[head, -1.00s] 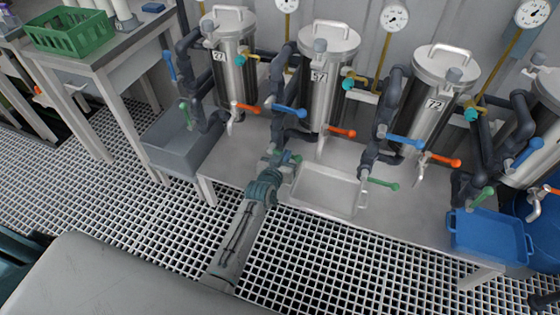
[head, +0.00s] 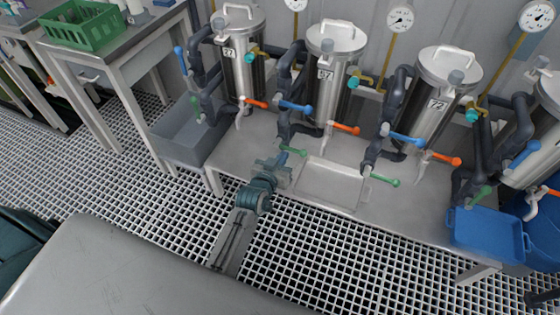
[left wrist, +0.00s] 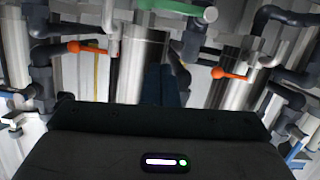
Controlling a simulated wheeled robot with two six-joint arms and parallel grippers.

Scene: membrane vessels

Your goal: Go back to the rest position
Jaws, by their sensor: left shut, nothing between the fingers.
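My left gripper (head: 279,165) is shut and empty. In the head view it is in front of the middle vessel's valves, beside the left end of the white tray (head: 330,185). A green valve handle (head: 297,152) shows just past its fingertips; I cannot tell whether they touch. In the left wrist view the dark closed fingers (left wrist: 164,85) point toward the steel vessels, with a green handle (left wrist: 178,11) above and orange handles (left wrist: 88,48) on either side. My right gripper is not in view.
Blue, orange and green handles stick out. A grey bin (head: 185,150) is left, a blue tray (head: 488,238) right. The grating floor (head: 330,262) before the bench is clear.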

